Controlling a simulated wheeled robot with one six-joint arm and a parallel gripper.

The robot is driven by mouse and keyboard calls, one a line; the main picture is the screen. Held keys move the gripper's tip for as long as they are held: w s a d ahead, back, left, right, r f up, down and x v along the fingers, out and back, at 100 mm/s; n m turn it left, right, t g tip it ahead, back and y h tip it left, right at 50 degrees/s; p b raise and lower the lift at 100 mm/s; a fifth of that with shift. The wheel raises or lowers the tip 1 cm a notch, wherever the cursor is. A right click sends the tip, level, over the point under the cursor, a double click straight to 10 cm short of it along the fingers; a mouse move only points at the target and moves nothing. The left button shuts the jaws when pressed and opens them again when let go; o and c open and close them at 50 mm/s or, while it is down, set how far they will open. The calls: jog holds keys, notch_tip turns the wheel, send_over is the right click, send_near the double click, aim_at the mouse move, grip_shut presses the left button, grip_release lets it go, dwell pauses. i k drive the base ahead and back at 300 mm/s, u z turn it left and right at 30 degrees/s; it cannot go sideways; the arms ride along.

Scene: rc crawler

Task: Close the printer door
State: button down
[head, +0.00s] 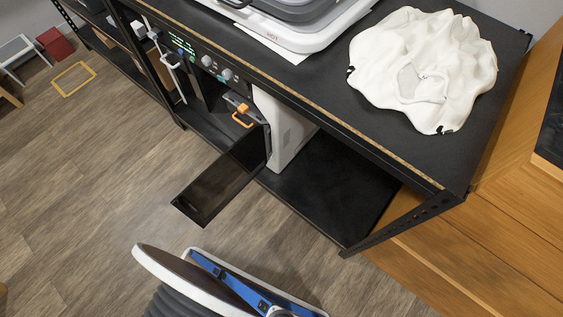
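The printer (288,135) stands on the lower shelf of the black rack, with its white side panel in view. Its door (222,184) is a dark, glossy panel that stands open and sticks out past the shelf over the floor. An orange part (242,117) shows in the printer's opening. Much of the printer is hidden under the rack's top. My gripper is not in view. Blue, white and grey parts of my own body show at the bottom of the picture, below the door and apart from it.
The black rack top (325,95) overhangs the printer and carries a crumpled white cloth-like item (425,65) and a white-rimmed tray (300,38). The lower shelf (335,190) is bare right of the printer. A wooden cabinet (490,230) stands at right. Floor left of the door is clear.

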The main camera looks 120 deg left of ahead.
aim_at(213, 189)
jog(key=u, duration=0.05)
jog(key=i, duration=0.35)
jog(key=u, duration=3.6)
jog(key=k, duration=0.5)
jog(key=z, duration=0.4)
